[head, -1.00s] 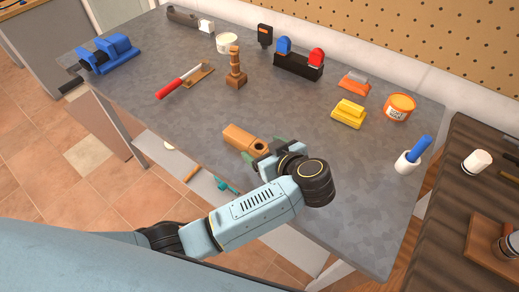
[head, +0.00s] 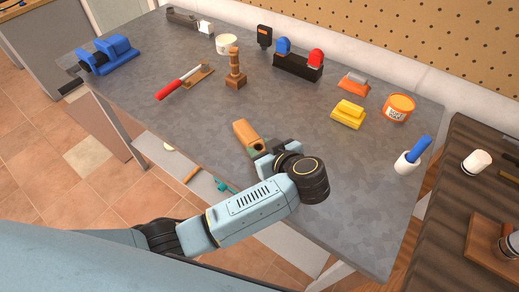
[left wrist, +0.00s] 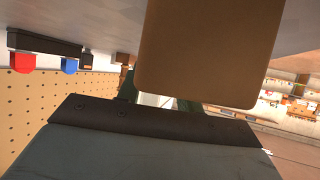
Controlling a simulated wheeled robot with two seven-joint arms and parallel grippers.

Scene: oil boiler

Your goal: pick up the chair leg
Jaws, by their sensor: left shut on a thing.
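The chair leg (head: 245,132), a tan-brown squared wooden piece, is at the near middle of the grey workbench. My left gripper (head: 263,148) is shut on its near end, which the gripper and wrist partly hide. In the left wrist view the chair leg (left wrist: 205,50) fills the upper middle as a broad brown face, in front of the gripper. I cannot tell for sure whether it is clear of the bench top. My right gripper is not in view.
On the workbench (head: 200,120), a turned wooden piece (head: 235,72) stands behind the chair leg. A red-handled tool (head: 178,84) lies to the left. The bench around the gripper is clear.

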